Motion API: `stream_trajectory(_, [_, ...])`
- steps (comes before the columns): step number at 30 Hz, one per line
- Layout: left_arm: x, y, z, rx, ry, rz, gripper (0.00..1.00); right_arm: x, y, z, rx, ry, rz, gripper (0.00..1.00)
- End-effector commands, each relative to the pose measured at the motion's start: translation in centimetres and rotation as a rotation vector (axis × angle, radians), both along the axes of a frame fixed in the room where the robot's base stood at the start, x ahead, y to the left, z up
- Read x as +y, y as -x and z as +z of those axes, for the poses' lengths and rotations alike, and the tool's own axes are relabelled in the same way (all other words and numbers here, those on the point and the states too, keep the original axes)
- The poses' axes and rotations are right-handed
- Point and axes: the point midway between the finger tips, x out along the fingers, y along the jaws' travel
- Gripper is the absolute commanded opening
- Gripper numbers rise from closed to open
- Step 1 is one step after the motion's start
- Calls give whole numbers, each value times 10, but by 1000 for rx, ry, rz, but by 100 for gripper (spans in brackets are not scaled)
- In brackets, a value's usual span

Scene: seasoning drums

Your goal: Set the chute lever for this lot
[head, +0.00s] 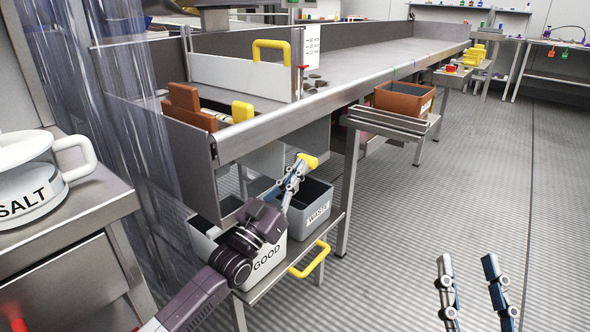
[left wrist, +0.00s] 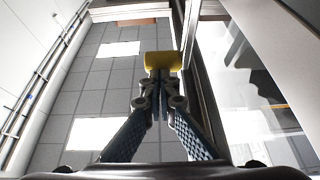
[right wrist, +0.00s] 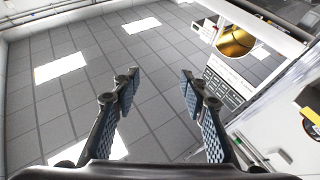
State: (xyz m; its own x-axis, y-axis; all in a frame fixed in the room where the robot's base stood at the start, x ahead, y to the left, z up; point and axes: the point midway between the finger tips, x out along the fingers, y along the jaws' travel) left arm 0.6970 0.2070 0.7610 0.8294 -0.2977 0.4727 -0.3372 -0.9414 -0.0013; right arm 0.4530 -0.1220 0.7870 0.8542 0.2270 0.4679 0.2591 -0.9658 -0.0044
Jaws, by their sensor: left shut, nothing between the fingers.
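A yellow knob (head: 308,160), which looks like the chute lever's end, shows under the near edge of the conveyor, above the waste bin (head: 318,214). My left gripper (head: 300,170) is shut and empty, with its fingertips right at the knob. In the left wrist view the yellow knob (left wrist: 158,60) lies just beyond the closed fingertips (left wrist: 159,78); whether they touch I cannot tell. The rest of the lever is hidden. A white bin marked GOOD (head: 268,260) stands in front of the waste bin, partly behind my left arm. My right gripper (head: 478,268) is open and empty over the floor.
The steel conveyor (head: 345,80) holds a white gate with a yellow handle (head: 271,45); a small lettered sign (head: 312,45) stands behind. An orange bin (head: 403,98) sits on a metal stand. A salt drum (head: 30,180) stands at left by a plastic curtain. Floor at right is clear.

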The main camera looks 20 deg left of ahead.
Motion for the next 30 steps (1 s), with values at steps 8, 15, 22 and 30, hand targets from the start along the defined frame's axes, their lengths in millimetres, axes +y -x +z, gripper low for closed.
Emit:
stream_trajectory(8, [-1,-4,4,43,-16,1,0,-5,-22,-76,368,101,-22,40])
stream_trajectory(15, [-3,-7,5,81,-30,0,0,-15,-15,-140,651,173,-39,40])
stream_trajectory(22, [-4,-10,5,117,-42,-1,0,-26,5,-188,873,226,-52,40])
stream_trajectory(30, [-5,-14,6,126,-46,-1,0,-39,33,-227,1074,272,-64,40])
